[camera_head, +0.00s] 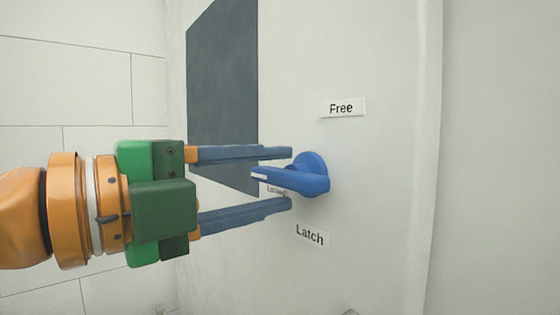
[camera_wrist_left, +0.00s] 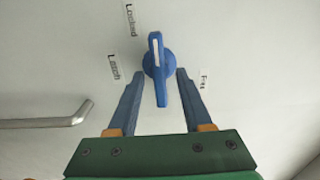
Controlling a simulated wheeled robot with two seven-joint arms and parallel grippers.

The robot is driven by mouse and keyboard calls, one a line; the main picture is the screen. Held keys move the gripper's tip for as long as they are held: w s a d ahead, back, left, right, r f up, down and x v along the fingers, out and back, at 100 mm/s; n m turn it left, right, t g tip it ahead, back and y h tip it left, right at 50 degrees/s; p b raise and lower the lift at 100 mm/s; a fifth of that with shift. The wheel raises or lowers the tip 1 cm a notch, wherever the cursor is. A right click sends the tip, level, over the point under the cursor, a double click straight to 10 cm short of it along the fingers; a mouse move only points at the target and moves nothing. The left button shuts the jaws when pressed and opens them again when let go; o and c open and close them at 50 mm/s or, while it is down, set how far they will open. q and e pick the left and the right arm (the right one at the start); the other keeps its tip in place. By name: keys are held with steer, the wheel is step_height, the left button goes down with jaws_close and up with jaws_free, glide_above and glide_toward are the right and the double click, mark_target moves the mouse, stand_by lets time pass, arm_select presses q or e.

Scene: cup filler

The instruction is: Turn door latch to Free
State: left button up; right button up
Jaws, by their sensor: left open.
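A blue turn latch (camera_head: 314,178) is mounted on a pale door panel (camera_head: 385,150). Its lever points left in the head view, and a white mark shows near its end. The "Free" label (camera_head: 343,107) is above it and the "Latch" label (camera_head: 310,236) below. The "Locked" label (camera_head: 276,189) is partly hidden under the lever. My left gripper (camera_head: 290,178) is open, one finger above and one below the lever. In the left wrist view, the latch (camera_wrist_left: 159,65) lies between the spread fingers (camera_wrist_left: 160,74), with visible gaps on both sides. My right gripper is out of view.
A metal bar handle (camera_wrist_left: 55,122) shows at the left of the left wrist view. A tiled wall (camera_head: 65,85) is at the left. The door surface right of the latch is clear.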

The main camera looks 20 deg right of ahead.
arm_select(q)
steer(key=shift+x, duration=0.85)
steer(key=shift+w+d, duration=0.2)
steer(key=shift+d, duration=0.1)
steer(key=shift+a, duration=0.15)
steer(key=shift+c, duration=0.6)
steer(key=shift+s, duration=0.1)
jaws_close()
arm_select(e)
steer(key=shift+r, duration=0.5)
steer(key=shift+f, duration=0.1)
